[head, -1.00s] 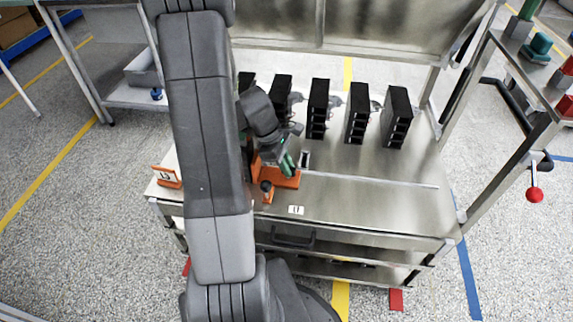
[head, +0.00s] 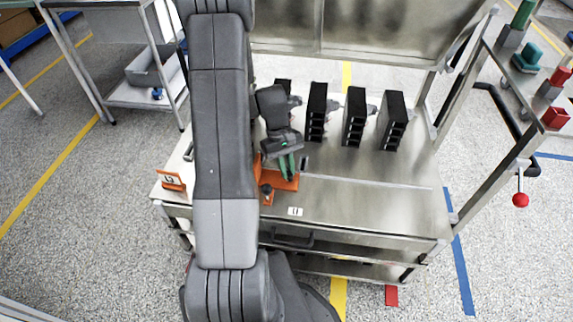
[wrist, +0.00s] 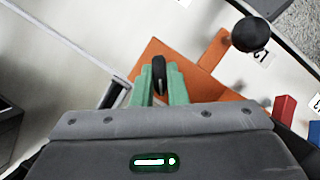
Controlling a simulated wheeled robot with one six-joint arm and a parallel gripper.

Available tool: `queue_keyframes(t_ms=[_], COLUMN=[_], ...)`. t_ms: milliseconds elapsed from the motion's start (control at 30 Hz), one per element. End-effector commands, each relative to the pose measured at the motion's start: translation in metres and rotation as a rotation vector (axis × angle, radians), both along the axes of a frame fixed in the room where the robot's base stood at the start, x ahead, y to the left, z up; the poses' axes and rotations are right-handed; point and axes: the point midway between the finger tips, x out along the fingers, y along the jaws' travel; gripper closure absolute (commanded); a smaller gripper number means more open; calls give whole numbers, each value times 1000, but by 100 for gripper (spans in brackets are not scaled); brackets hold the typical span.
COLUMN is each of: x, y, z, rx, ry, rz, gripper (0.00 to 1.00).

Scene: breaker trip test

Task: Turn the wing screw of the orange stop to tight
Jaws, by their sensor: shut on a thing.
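The orange stop (head: 283,180) sits on the steel bench near its front edge, left of the middle. It also shows in the wrist view (wrist: 202,91) as an orange plate with an arm leading to a black ball knob (wrist: 250,34). The wing screw (wrist: 159,72) shows as a dark upright piece on the plate. My gripper (wrist: 159,84) has green fingers and is shut on the wing screw, with one finger on each side of it. In the head view my gripper (head: 288,166) is over the stop. The screw's lower part is hidden by the fingers.
Several black breaker units (head: 354,117) stand in a row behind the stop. An orange stand with a label (head: 171,181) is at the bench's left corner. A white label (head: 295,211) lies in front of the stop. The bench's right side is clear.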

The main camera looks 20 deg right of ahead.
Motion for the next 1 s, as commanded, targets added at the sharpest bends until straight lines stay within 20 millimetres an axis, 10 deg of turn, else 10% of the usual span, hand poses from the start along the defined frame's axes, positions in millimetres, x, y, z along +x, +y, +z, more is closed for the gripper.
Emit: queue_keyframes(t_ms=[1000], x=[0], y=[-5], z=[1], rx=[-1], ry=[-3], rz=[-663], gripper=[100])
